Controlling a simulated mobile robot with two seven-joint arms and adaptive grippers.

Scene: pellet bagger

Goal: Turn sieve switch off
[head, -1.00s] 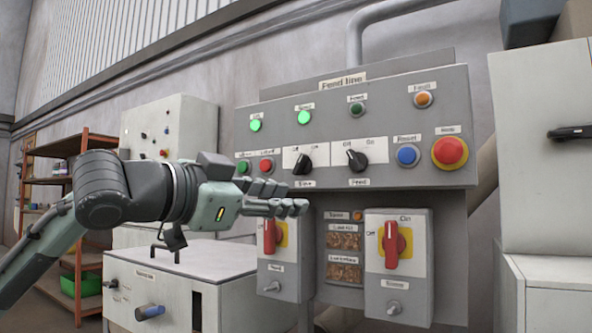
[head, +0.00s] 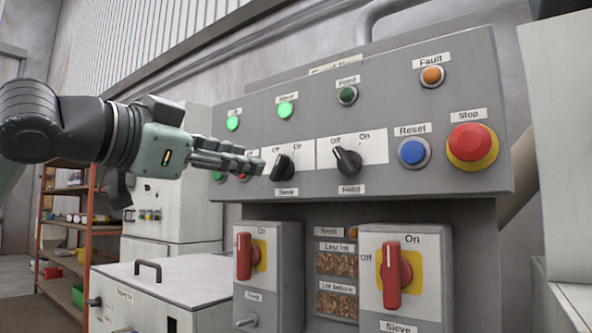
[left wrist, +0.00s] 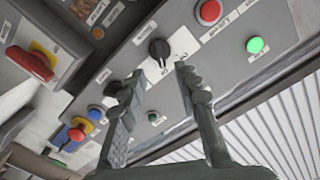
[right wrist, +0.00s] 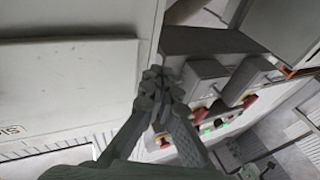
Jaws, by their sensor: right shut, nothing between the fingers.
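The black sieve switch (head: 282,168) is a small knob on the grey panel (head: 225,110). Its pointer leans up and right, toward On. The lamp above it (head: 286,110) glows green. My left gripper (head: 257,164) comes in from the left, its fingertips just left of the knob. In the left wrist view the jaws (left wrist: 153,80) are open, with the sieve switch (left wrist: 160,48) showing between and beyond the fingertips. I cannot tell whether they touch it. My right gripper (right wrist: 163,82) is shut and empty in the right wrist view, outside the head view.
The black feed switch (head: 347,161) is close by on the right, leaning up and left. Beyond it are the blue reset button (head: 413,152) and red stop button (head: 470,143). Red-handled isolators (head: 391,275) (head: 244,256) jut out below. A white cabinet (head: 165,275) stands lower left.

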